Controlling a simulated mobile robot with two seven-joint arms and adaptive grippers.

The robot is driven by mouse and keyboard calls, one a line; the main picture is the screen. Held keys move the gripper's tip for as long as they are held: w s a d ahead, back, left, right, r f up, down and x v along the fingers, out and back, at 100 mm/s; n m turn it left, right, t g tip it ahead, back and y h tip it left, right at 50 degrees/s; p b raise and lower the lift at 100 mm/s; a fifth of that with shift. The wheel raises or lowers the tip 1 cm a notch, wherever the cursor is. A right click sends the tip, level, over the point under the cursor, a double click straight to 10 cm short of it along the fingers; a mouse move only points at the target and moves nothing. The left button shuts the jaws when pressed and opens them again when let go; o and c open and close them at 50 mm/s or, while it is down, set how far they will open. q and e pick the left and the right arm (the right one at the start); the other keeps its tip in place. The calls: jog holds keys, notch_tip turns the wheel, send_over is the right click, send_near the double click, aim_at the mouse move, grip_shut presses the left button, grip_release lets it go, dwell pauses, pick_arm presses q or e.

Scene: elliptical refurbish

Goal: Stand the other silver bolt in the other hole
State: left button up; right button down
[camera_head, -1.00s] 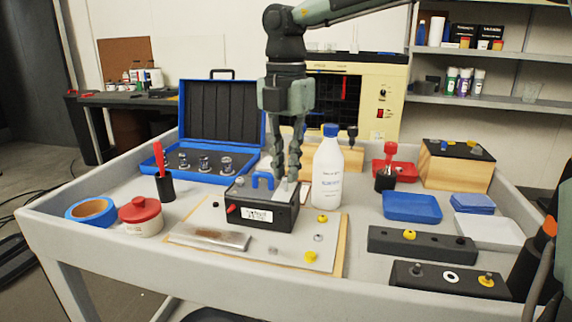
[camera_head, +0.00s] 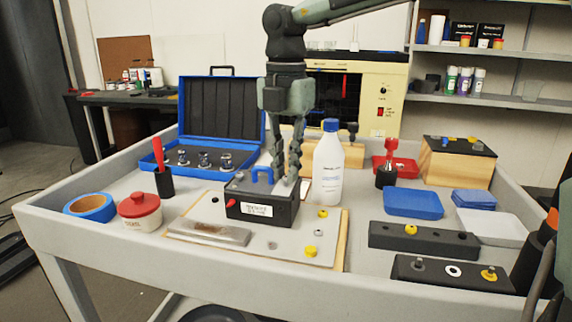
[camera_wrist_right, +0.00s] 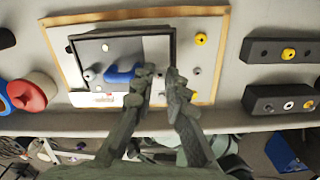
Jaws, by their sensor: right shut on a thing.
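The black box (camera_head: 262,212) with a white label and blue handle (camera_head: 262,173) sits on the pale board (camera_head: 330,240). My right gripper (camera_head: 285,179) points down over the right part of its top. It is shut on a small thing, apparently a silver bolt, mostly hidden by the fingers. The right wrist view shows the fingertips (camera_wrist_right: 161,74) just right of the handle. Another silver piece (camera_head: 318,232) sits on the board between two yellow ones. Any hole under the fingertips is hidden. My left gripper is out of view.
A white bottle (camera_head: 328,170) stands close right of my right gripper. The blue case (camera_head: 215,120) is open behind. A metal bar (camera_head: 208,233) lies in front of the box. Dark blocks (camera_head: 425,240) and blue trays (camera_head: 412,204) fill the right side.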

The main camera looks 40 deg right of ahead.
jog(key=c, duration=1.5)
grip_release()
jog(key=shift+o, duration=0.2)
notch_tip(320, 180, up, 12)
